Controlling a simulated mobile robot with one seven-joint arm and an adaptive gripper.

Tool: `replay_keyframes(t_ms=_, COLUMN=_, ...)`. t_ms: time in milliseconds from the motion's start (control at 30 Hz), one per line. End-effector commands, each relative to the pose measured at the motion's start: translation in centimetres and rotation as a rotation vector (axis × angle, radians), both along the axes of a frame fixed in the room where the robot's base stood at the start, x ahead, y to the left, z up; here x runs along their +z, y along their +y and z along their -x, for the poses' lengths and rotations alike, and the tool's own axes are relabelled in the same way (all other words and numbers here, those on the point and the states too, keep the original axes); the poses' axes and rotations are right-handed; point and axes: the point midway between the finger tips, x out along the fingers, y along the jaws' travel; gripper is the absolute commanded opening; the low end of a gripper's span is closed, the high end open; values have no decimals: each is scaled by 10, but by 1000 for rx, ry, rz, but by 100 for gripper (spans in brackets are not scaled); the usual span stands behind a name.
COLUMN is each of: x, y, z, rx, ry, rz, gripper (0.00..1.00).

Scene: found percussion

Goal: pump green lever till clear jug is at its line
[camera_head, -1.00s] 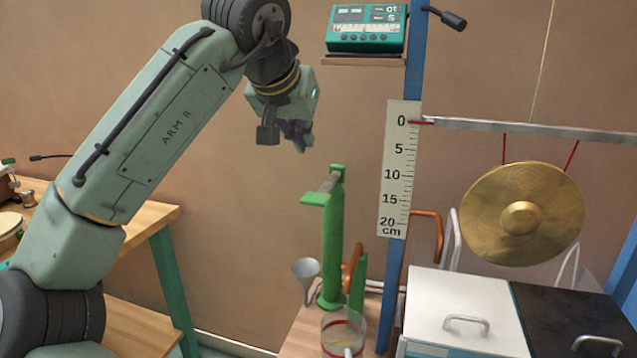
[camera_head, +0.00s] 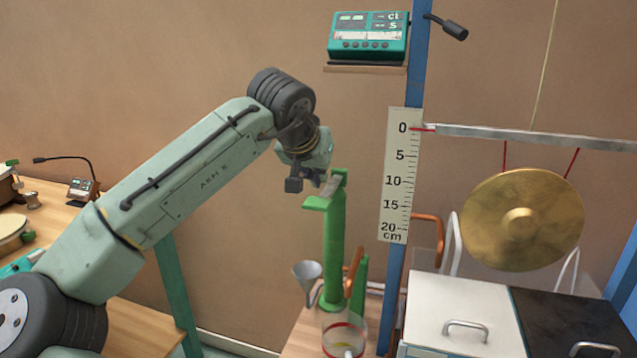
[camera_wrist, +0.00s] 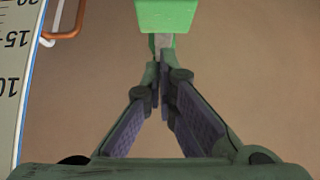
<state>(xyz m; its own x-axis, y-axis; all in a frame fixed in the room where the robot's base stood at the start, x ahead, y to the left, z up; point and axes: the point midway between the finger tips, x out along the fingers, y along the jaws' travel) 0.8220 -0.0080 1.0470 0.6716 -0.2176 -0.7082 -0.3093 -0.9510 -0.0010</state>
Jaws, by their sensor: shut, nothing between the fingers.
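The green pump (camera_head: 333,255) stands upright on a wooden bench. Its lever has a flat green end (camera_head: 317,203) at the left and a grey bar up to the column's top. My gripper (camera_head: 319,180) is shut and empty, just above and left of the lever. In the wrist view the shut fingertips (camera_wrist: 161,68) lie close to the grey bar (camera_wrist: 164,42) and a green block (camera_wrist: 167,16); contact cannot be told. The clear jug (camera_head: 343,335) with a red line stands below, cut off by the frame's bottom edge; its liquid level is unclear.
A funnel (camera_head: 307,277) stands left of the pump. A blue post with a cm scale (camera_head: 399,175) rises close on the right. A gong (camera_head: 522,220) hangs further right above a white lidded box (camera_head: 458,312). Open wall lies left of the pump.

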Motion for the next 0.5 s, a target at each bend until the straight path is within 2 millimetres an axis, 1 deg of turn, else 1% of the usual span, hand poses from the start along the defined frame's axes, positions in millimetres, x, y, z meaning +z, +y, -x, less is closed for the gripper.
replay_keyframes(t_ms=33, x=-7, y=2, z=1, rx=2, ry=2, rz=-1, gripper=0)
replay_keyframes(t_ms=100, x=-15, y=1, z=1, rx=1, ry=1, rz=0, gripper=0)
replay_keyframes(t_ms=200, x=-23, y=1, z=1, rx=2, ry=0, rz=1, gripper=0)
replay_keyframes(t_ms=300, x=-27, y=1, z=1, rx=1, ry=1, rz=0, gripper=0)
replay_keyframes(t_ms=500, x=-28, y=1, z=1, rx=1, ry=0, rz=1, gripper=0)
